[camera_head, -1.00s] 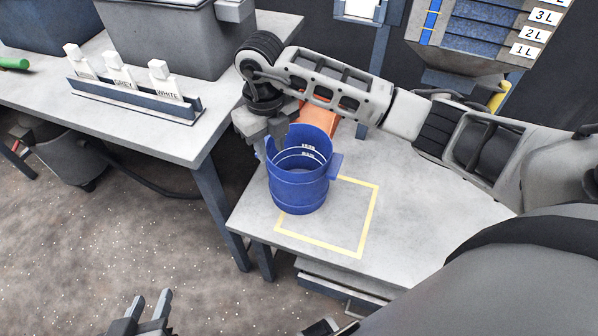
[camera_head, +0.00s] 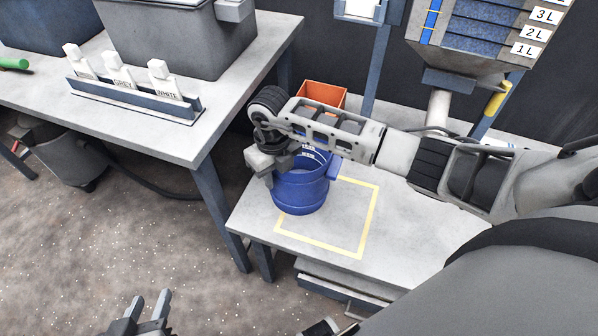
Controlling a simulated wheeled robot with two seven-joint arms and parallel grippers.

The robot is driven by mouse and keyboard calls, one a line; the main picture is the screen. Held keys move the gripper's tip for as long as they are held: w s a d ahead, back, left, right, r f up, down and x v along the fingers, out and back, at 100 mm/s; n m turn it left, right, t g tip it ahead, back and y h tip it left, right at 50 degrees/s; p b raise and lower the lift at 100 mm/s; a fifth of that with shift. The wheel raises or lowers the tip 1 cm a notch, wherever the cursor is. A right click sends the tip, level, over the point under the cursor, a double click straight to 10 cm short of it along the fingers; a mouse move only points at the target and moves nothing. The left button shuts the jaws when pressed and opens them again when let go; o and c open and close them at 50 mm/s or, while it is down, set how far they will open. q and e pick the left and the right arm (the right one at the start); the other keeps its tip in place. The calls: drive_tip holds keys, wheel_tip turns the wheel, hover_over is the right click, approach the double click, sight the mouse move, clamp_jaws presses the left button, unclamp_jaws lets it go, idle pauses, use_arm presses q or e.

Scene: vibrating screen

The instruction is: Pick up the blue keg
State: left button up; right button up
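The blue keg (camera_head: 303,194) stands upright on the small grey table, partly over the left side of the yellow square outline (camera_head: 364,222). My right arm crosses above it from the right and hides much of its rim. My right gripper (camera_head: 266,172) is at the keg's upper left side, pointing down. Its fingers are mostly hidden, so I cannot tell whether they grip the keg. My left gripper (camera_head: 152,303) is open and empty, low over the floor at the bottom left, far from the keg.
An orange box (camera_head: 322,93) stands behind my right arm. A hopper (camera_head: 470,50) with litre marks and a yellow-handled pipe is at the upper right. The left table (camera_head: 150,138) holds a grey bin and a rack of white labelled blocks. The yellow outline's right part is clear.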

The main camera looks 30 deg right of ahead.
clamp_jaws()
drive_tip(key=shift+w+r, duration=0.1)
idle(1.2)
